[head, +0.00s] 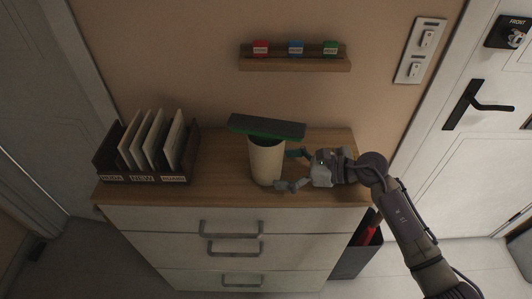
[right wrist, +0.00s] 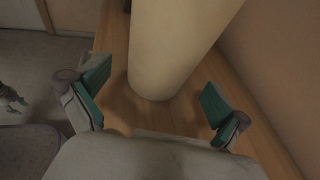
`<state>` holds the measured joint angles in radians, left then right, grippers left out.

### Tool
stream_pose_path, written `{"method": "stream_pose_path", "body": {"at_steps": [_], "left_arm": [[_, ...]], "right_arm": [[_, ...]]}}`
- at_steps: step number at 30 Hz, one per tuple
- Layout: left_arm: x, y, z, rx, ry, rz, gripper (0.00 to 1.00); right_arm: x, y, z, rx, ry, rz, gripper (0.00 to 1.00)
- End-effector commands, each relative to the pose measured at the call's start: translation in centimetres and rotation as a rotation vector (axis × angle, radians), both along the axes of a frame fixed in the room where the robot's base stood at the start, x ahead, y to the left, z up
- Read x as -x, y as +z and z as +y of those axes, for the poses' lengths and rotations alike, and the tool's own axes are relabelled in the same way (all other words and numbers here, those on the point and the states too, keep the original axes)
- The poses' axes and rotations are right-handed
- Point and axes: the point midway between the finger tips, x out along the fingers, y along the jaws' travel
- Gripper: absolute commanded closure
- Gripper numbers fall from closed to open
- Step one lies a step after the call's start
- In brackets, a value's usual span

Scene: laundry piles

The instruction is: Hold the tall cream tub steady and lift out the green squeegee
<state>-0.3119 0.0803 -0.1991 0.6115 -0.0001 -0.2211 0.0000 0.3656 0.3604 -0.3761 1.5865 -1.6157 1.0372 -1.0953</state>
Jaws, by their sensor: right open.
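The tall cream tub (head: 266,162) stands upright on the wooden top of a drawer cabinet. The green squeegee (head: 266,128) shows as a dark, wide head with a green lower edge lying across the tub's mouth; the rest of it is hidden, apparently inside the tub. My right gripper (head: 289,169) is open at the tub's right side. In the right wrist view, the tub (right wrist: 172,50) rises between the open, green-padded fingers of my right gripper (right wrist: 150,98), with gaps on both sides. My left gripper is not in view.
A dark wooden file box (head: 190,160) with upright cards stands left on the cabinet top (head: 222,180). A wall shelf (head: 295,65) holds red, blue and green blocks above. A dark bin (head: 352,262) with something red stands right of the cabinet. A door (head: 490,150) is at right.

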Motion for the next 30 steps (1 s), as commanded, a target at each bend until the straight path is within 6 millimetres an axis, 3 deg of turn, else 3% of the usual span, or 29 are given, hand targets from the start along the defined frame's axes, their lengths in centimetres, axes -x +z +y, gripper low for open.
{"method": "stream_pose_path", "body": {"at_steps": [3, 9, 21, 28, 30], "left_arm": [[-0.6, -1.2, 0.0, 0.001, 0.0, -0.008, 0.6], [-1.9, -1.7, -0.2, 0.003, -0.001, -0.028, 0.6], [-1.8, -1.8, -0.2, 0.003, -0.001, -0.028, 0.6], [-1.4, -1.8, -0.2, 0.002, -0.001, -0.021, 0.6], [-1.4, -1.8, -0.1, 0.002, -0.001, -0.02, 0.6]], "right_arm": [[-0.5, -0.8, 1.4, 0.001, 0.002, -0.003, 0.0], [-0.9, -1.1, 3.0, 0.0, 0.001, -0.003, 0.0], [-1.1, -1.1, 3.4, 0.0, -0.001, -0.001, 0.0], [-1.1, -1.1, 3.4, 0.0, 0.0, -0.001, 0.38], [-1.1, -1.1, 3.4, 0.0, 0.0, -0.001, 0.38]]}}
